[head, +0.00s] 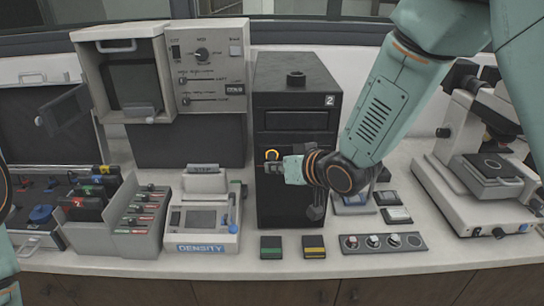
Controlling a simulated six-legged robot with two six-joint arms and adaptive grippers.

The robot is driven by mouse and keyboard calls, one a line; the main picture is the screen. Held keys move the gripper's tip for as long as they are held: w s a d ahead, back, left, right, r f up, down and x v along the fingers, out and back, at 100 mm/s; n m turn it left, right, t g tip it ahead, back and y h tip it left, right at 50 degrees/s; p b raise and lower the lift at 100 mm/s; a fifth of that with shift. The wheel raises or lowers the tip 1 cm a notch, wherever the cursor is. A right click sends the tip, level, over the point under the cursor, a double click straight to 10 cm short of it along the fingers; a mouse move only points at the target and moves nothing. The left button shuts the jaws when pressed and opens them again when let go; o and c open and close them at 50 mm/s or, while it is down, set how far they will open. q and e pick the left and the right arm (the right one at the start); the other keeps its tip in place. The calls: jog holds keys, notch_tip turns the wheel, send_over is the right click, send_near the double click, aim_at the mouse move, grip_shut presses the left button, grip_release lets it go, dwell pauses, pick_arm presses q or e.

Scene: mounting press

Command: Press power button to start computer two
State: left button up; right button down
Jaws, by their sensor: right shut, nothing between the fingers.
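Computer two is a black tower (290,85) standing upright at the middle of the bench, with a white "2" label at its upper right. A ring lit orange (273,154) shows on its front, likely the power button. My right gripper (268,163) is shut and empty at the tower's front, its tip just below the lit ring and overlapping its lower edge in the head view. I cannot tell whether the tip touches the button. My right arm comes in from the upper right and hides part of the tower's right side. My left gripper is not in view.
A density device (200,215) stands left of the tower, beside a rack of slides (137,215). Green (271,247) and yellow-striped (314,246) blocks and a tray of round pieces (383,243) lie in front. A microscope (480,165) stands at the right.

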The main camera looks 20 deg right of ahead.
jog(key=shift+s+a, duration=0.25)
jog(key=shift+s, duration=0.7)
jog(key=shift+s+a, duration=0.25)
jog(key=shift+s, duration=0.65)
jog(key=s+d+f+g+h+b, duration=0.1)
jog(key=s+d+f+g+b, duration=0.1)
jog(key=s+f, duration=0.45)
jog(key=s+d+f+m+g+h+b, duration=0.1)
jog(key=s+f+g+b, duration=0.2)
jog(key=f, duration=0.7)
jog(key=s+d+f+h+b, duration=0.2)
jog(key=s+f, duration=0.4)
jog(key=f, duration=0.2)
jog(key=s+d+f+m+g+b, duration=0.1)
jog(key=s+f+g+b, duration=0.5)
jog(key=s+f, duration=1.3)
jog(key=shift+s+d+h+b, duration=0.15)
jog(key=shift+s+h+b, duration=0.15)
jog(key=shift+s+b, duration=0.7)
